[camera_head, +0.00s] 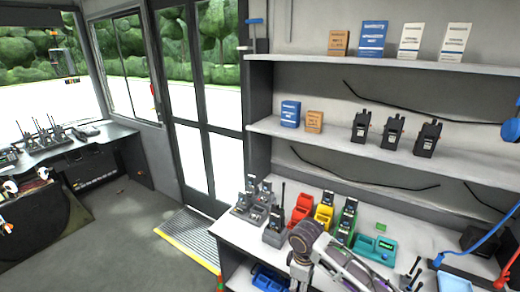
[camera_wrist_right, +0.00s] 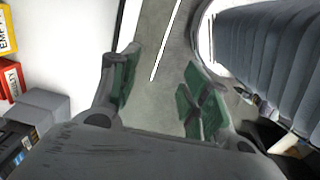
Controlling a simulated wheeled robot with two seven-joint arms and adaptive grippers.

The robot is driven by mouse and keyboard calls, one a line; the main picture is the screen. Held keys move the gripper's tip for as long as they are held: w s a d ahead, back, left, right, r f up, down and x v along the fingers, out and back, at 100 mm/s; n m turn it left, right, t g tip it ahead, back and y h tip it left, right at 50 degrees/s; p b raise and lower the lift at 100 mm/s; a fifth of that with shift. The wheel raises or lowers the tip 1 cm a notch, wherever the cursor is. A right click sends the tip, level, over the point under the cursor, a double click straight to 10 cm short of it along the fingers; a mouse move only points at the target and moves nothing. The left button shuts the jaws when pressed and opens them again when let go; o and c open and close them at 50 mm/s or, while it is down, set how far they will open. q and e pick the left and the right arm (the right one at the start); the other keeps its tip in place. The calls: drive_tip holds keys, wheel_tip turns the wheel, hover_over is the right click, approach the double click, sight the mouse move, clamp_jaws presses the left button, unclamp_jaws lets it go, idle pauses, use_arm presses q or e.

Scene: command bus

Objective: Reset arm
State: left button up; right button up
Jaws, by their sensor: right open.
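My right gripper (camera_wrist_right: 158,90) is open in the right wrist view, with its two green-padded fingers apart and nothing between them. Grey floor lies beyond the fingers. My right arm (camera_head: 325,255) shows at the bottom of the head view, in front of the counter with the radio chargers. Its fingers cannot be made out there. My left gripper is not in view.
The white counter (camera_head: 405,232) holds red (camera_head: 301,208), yellow (camera_head: 324,212), green and teal chargers beside my right arm. Shelves above hold boxes and black radios (camera_head: 393,132). A blue cable (camera_head: 480,240) hangs at the right. Open floor (camera_head: 125,215) lies left.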

drive_tip(key=shift+s+a+f+m+t+y, duration=0.55)
drive_tip(key=shift+s+a+m+t+y, duration=0.6)
drive_tip(key=shift+s+m, duration=2.35)
drive_tip(key=s+d+m+t+h, duration=0.2)
drive_tip(key=s+d+m, duration=0.1)
drive_tip(key=s+d, duration=0.8)
wheel_tip(320, 180, down, 34)
drive_tip(key=s+r+g, duration=0.1)
drive_tip(key=s+g, duration=0.1)
drive_tip(key=s+d+f, duration=0.2)
drive_tip(key=s+f, duration=0.7)
drive_tip(key=s, duration=0.1)
drive_tip(key=s+d+f+g, duration=0.1)
drive_tip(key=s+d+f, duration=0.1)
drive_tip(key=s+f, duration=0.8)
drive_tip(key=shift+s+d+f, duration=0.25)
drive_tip(key=shift+s+d, duration=0.05)
drive_tip(key=shift+s, duration=0.4)
